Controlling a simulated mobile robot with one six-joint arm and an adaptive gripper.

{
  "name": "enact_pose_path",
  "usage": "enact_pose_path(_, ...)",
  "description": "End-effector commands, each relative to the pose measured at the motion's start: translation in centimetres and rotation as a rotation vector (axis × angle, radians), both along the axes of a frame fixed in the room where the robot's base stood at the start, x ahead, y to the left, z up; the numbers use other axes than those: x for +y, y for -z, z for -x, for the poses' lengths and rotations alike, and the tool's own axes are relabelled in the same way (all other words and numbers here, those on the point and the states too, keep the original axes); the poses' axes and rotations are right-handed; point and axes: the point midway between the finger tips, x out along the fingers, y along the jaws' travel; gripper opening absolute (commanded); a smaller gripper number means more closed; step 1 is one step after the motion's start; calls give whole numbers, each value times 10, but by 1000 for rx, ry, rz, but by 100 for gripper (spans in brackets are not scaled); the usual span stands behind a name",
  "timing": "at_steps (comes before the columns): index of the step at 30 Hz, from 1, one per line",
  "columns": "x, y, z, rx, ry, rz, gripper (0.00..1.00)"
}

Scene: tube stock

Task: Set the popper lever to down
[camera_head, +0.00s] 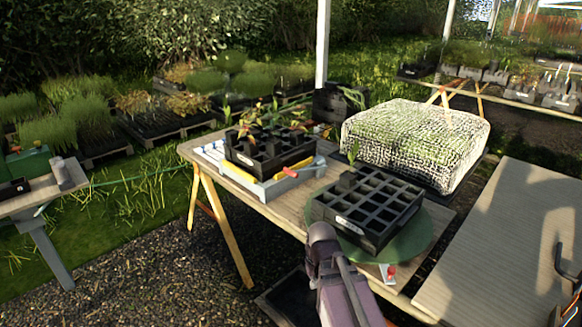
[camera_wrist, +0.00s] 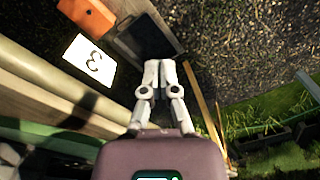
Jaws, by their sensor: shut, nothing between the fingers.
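The popper appears to be the pale grey-blue base (camera_head: 262,187) under the far black cell tray, at the back left of the wooden table. A small red handle (camera_head: 291,173) on its near side looks like its lever. It is too small to tell whether it is up or down. My gripper (camera_wrist: 163,66) is shut and empty in the wrist view, fingers together, pointing down past the table's edge over the gravel. It is well apart from the lever, which I cannot see in the wrist view. In the head view my arm hides the fingers.
A near black cell tray (camera_head: 368,209) with one seedling sits on a green round mat (camera_head: 418,238). A card marked 3 (camera_wrist: 90,61) and an orange-red piece (camera_wrist: 88,17) are at the table's edge. A dark bin (camera_wrist: 147,38) lies below. A mesh-covered block (camera_head: 415,145) stands behind.

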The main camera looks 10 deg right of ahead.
Motion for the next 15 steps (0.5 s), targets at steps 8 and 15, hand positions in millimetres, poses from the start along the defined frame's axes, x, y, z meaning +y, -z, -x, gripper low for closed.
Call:
enact_pose_path(8,4,-56,-83,-148,-158,-74,0)
enact_pose_path(15,4,-114,-169,-335,-325,-119,0)
